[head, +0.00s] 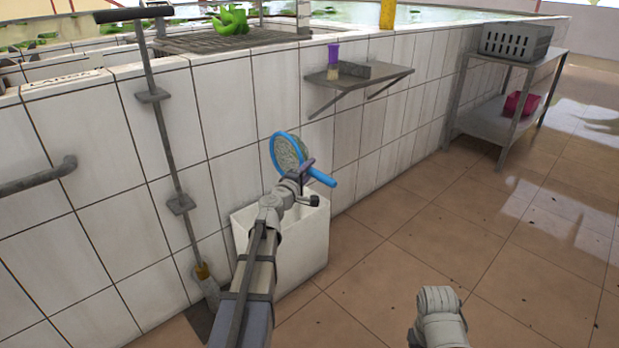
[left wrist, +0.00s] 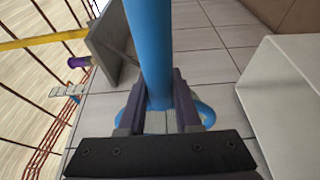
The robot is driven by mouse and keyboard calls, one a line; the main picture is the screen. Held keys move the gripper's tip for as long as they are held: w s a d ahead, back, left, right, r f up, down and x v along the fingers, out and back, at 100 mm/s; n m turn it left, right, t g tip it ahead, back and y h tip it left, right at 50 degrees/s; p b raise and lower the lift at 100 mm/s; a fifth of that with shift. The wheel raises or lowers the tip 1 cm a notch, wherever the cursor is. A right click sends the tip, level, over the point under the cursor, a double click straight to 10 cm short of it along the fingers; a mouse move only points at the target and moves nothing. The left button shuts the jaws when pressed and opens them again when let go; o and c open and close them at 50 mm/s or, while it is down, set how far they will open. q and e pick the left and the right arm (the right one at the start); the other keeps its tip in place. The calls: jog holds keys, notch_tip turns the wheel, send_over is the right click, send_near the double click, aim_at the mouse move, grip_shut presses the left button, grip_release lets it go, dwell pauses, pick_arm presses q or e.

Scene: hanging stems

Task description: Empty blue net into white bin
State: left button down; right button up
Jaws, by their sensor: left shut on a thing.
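The blue net (head: 286,153) has a round blue rim, pale mesh and a blue handle. My left gripper (head: 301,172) is shut on its handle and holds the net above the white bin (head: 305,240), with the rim tilted up toward the tiled wall. The left wrist view shows the blue handle (left wrist: 150,45) between the fingers of my left gripper (left wrist: 158,108), and the bin (left wrist: 285,100) at the right. I cannot tell whether anything lies in the mesh.
A wall shelf (head: 360,77) holds a purple-handled brush (head: 333,60) and a grey block. A metal rack (head: 505,85) with a grey crate (head: 516,41) stands at right. The floor at right is clear.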

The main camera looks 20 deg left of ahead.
pick_arm(q)
jog(key=n+t+b, duration=0.1)
jog(key=t+b, duration=0.2)
jog(key=b, duration=0.2)
jog(key=shift+f, duration=0.15)
jog(key=shift+n+t+b, duration=0.5)
jog(key=shift+b, duration=0.5)
jog(key=shift+r+t+y, duration=0.3)
jog(key=shift+y, duration=0.1)
pick_arm(e)
notch_tip(320, 180, down, 8)
jog(key=shift+f, duration=0.1)
